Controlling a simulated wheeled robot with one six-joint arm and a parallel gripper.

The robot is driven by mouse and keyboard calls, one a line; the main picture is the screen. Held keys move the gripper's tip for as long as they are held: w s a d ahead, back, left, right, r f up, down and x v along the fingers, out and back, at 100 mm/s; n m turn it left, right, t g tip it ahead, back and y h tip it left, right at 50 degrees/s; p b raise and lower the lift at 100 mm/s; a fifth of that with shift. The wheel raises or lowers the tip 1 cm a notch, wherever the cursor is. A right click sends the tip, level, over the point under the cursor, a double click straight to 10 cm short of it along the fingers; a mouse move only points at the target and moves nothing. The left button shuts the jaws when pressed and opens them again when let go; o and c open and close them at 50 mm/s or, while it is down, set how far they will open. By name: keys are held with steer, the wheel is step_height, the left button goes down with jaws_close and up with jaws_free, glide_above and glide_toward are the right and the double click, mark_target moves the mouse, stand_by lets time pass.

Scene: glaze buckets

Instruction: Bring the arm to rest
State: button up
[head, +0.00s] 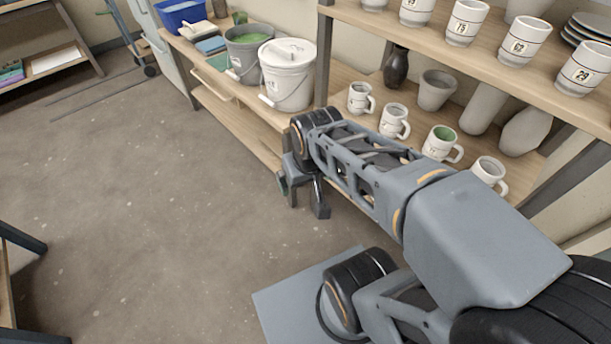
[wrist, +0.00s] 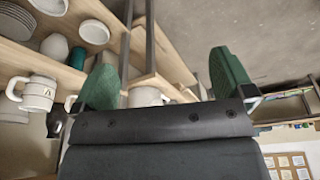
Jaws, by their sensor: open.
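My gripper (head: 303,200) hangs at the end of my arm in the head view, over the floor in front of the shelves. Its fingers point down and stand apart, with nothing between them. In the wrist view my gripper (wrist: 164,82) shows two green finger pads set wide apart. My arm stretches from the lower right toward the middle of the head view. The gripper appears apart from the shelf and the things on it.
A lidded white bucket (head: 287,75) and a grey bucket (head: 247,55) with green glaze stand on the bench. Several mugs, one a white mug (head: 394,121), stand on the shelf close behind my arm. The floor (head: 150,210) to the left is clear.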

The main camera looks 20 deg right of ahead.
step_height(320, 180, up, 15)
steer(key=p, duration=1.4)
steer(key=shift+s+a+r+t, duration=0.2)
steer(key=shift+a+t, duration=0.1)
